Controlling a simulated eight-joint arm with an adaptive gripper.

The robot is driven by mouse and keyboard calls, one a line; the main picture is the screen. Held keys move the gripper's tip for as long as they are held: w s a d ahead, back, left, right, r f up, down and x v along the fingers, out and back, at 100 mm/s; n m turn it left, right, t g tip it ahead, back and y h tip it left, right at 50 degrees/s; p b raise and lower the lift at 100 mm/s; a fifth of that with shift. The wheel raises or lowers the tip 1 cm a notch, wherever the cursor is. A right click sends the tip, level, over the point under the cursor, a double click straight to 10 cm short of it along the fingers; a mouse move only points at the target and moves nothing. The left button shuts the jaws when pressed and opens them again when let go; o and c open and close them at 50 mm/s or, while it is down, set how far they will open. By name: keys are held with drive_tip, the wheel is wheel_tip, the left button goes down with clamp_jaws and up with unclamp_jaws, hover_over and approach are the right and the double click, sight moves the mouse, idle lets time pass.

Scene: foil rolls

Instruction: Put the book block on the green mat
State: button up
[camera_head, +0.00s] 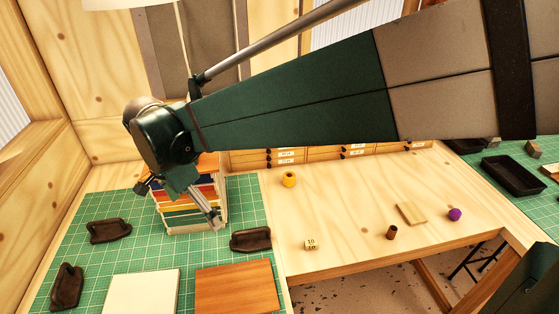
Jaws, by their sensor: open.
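My gripper (180,203) is open at the left, in front of a wooden rack (224,200) of coloured rolls or slabs. It partly hides the rack, and nothing shows between its fingers. The green mat (254,206) with a white grid covers the left of the table, under the rack. No piece is clearly marked as the book block. A flat tan piece (411,213) lies on bare wood to the right. A thick white slab (140,293) and a brown wooden slab (237,287) lie on the mat at the front.
Dark curved holders (110,230) stand on the mat. A yellow roll (289,179), a numbered cube (311,244), a small brown cylinder (392,232) and a purple ball (455,214) are on the bare table (345,205). A black tray (514,175) is at right. Drawers line the back.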

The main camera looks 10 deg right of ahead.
drive_tip(key=s+d+n+t+y, duration=0.1)
drive_tip(key=s+d+n+t, duration=0.2)
drive_tip(key=d, duration=1.3)
drive_tip(key=s+d+n+t, duration=0.3)
drive_tip(key=s+d+n, duration=0.4)
drive_tip(key=d, duration=0.9)
drive_tip(key=shift+s+d+r+n+y, duration=0.3)
drive_tip(key=shift+s+r+n+y, duration=0.1)
drive_tip(key=shift+s, duration=1)
drive_tip(key=shift+f, duration=0.1)
